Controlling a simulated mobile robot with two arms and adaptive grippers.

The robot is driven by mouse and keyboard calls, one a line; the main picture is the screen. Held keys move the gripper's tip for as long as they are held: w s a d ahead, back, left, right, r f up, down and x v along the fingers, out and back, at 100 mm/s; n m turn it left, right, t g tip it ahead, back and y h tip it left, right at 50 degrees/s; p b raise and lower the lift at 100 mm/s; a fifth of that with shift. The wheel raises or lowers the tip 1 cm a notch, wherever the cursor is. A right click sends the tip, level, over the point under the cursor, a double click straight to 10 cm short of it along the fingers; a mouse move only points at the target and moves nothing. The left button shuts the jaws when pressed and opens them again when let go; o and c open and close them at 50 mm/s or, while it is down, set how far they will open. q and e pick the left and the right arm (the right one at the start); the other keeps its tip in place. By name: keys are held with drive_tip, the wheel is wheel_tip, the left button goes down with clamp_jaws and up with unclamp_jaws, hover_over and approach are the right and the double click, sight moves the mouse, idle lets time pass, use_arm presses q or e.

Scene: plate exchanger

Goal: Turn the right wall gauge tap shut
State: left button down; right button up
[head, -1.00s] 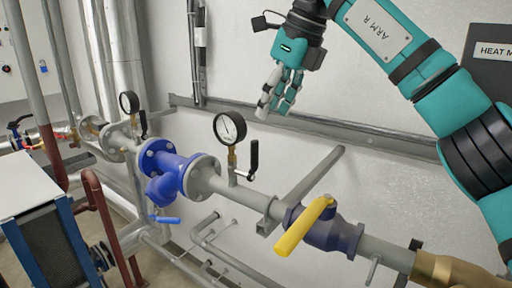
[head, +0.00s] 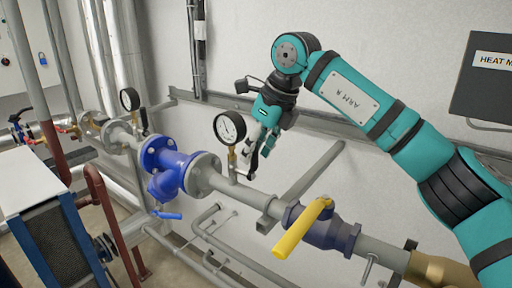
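The right wall gauge (head: 229,127) is a round white dial with a black rim, on a brass stem above the grey wall pipe. Its tap has a black lever (head: 253,163) that stands roughly upright just right of the stem, partly hidden by my gripper. My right gripper (head: 262,152) points down beside the lever. Its fingers look spread apart, one close to the lever and one to its right; I cannot tell whether they touch it. My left gripper is not in view.
A second gauge (head: 130,99) stands farther left on the pipe. A blue flanged valve body (head: 171,166) is left of the right gauge, and a yellow lever valve (head: 303,228) is to its right. A grey rail (head: 345,128) runs along the wall behind my gripper.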

drive_tip(key=c, duration=0.7)
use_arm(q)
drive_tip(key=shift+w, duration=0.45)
use_arm(e)
clamp_jaws()
